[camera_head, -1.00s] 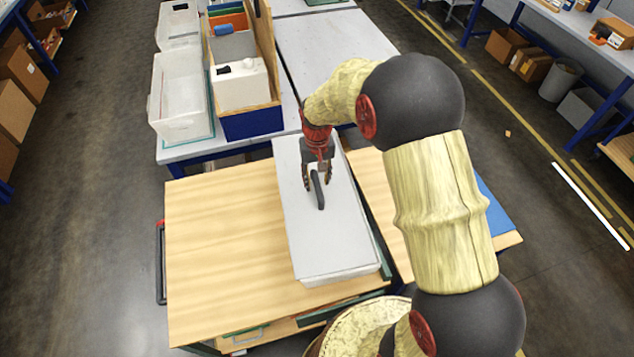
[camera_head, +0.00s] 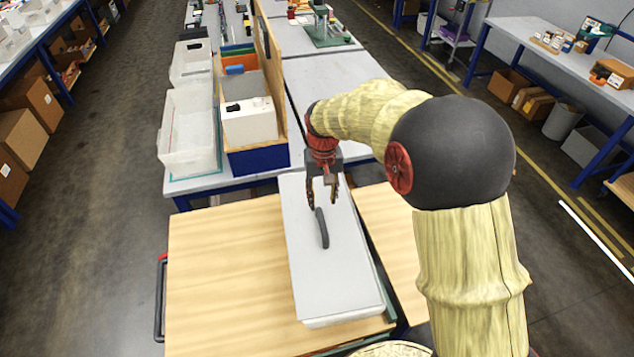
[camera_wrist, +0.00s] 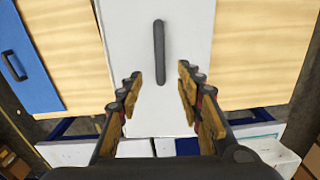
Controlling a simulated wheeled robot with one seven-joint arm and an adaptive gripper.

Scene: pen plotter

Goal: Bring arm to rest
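My gripper (camera_head: 323,192) is over the white box lid (camera_head: 335,275) on the wooden cart. In the wrist view my gripper (camera_wrist: 158,85) has its two fingers well apart with nothing between them. A dark handle (camera_head: 321,228) stands on the lid. The handle (camera_wrist: 159,52) shows ahead of the fingertips in the wrist view, apart from them. The lid (camera_wrist: 185,45) lies flat below.
The wooden cart top (camera_head: 225,265) is bare to the left of the box. Behind it a grey table (camera_head: 335,95) carries a clear bin (camera_head: 188,135) and a wooden-sided organiser (camera_head: 258,158). A workbench (camera_head: 545,55) stands at the right.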

